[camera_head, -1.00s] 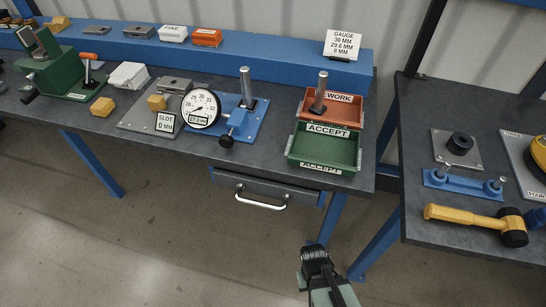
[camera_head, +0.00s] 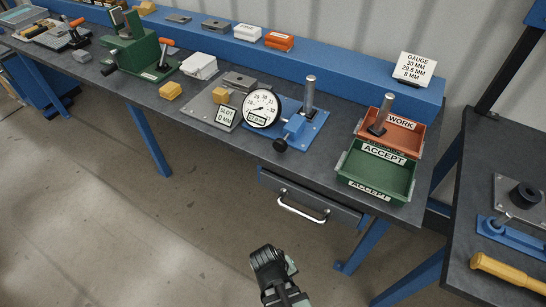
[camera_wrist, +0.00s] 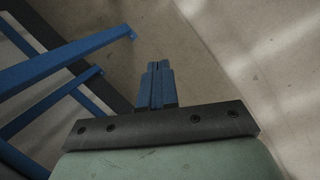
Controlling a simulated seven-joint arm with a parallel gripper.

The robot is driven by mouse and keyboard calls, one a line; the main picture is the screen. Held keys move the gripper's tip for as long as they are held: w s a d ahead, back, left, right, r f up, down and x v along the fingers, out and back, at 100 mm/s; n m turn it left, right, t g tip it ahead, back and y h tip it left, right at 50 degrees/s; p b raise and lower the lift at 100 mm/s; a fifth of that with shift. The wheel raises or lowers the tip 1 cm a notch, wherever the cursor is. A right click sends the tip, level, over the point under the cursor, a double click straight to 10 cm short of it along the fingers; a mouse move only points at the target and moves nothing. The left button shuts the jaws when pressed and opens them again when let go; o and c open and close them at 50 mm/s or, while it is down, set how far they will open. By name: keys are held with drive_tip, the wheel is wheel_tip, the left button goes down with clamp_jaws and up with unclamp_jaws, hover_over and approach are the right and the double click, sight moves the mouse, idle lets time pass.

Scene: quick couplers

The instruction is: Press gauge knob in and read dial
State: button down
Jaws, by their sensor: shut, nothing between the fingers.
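The round white gauge dial (camera_head: 261,108) stands on a blue base plate (camera_head: 309,127) on the bench, with a small readout on its face that is too small to read. A black knob (camera_head: 280,146) sits low at the front of the gauge's blue block. My gripper (camera_head: 268,257) is low in front of the bench, over the floor and well away from the knob. In the wrist view my gripper (camera_wrist: 157,68) shows its blue fingers together with nothing between them, above bare floor.
A drawer handle (camera_head: 302,207) juts out below the bench.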

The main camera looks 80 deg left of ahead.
sight(278, 147)
drive_tip(key=s+a+r+n+t+y, duration=0.5)
drive_tip(key=s+a+r+n, duration=0.4)
drive_tip(key=r, duration=0.5)
drive_tip(key=w+a+r+n+t+y, duration=0.1)
drive_tip(key=a+r+n+t+y, duration=0.1)
drive_tip(key=r+n, duration=0.5)
drive_tip(key=a+r+n+t+y, duration=0.2)
drive_tip(key=a+r+n+y, duration=0.2)
drive_tip(key=r+n+y, duration=0.2)
drive_tip(key=shift+w+a+r+n, duration=0.25)
drive_tip(key=shift+w+r+n, duration=0.1)
drive_tip(key=shift+r+n, duration=1)
drive_tip(key=shift+a, duration=0.1)
drive_tip(key=x, duration=1.4)
drive_tip(key=shift+r, duration=0.15)
